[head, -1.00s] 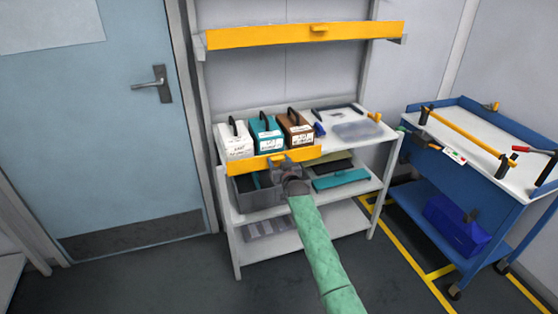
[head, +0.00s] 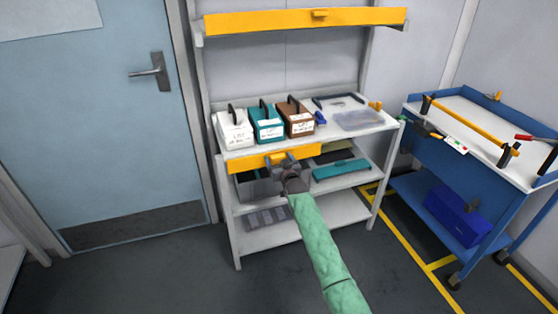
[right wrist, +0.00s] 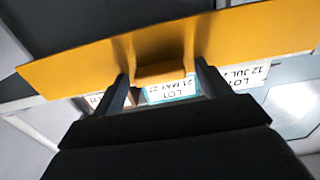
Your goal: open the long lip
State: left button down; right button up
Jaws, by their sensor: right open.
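A yellow lip (head: 247,163) runs along the left part of the front edge of the shelf unit's middle board. My right gripper (head: 281,160) is at its front. In the right wrist view the same lip (right wrist: 75,70) crosses the picture, and its tab (right wrist: 160,72) lies between the open fingers of the right gripper (right wrist: 163,84). Whether a finger touches the tab I cannot tell. A longer yellow lip (head: 260,24) with a small tab spans the unit higher up; no gripper is near it. My left gripper is not in view.
White, teal and brown boxes (head: 265,122) with black handles stand behind the lower lip. A grey bin (head: 256,188) and a teal piece (head: 341,169) lie on the board below. A blue cart (head: 470,150) stands at right, a door (head: 90,110) at left.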

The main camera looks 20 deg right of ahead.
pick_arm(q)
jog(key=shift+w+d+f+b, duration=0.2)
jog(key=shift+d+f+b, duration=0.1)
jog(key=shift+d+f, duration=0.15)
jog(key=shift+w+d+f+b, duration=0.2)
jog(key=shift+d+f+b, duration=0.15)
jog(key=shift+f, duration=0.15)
pick_arm(e)
jog(key=s, duration=0.7)
jog(key=shift+s+d, duration=0.15)
jog(key=shift+s, duration=0.2)
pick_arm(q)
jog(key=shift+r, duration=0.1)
pick_arm(e)
jog(key=shift+f, duration=0.1)
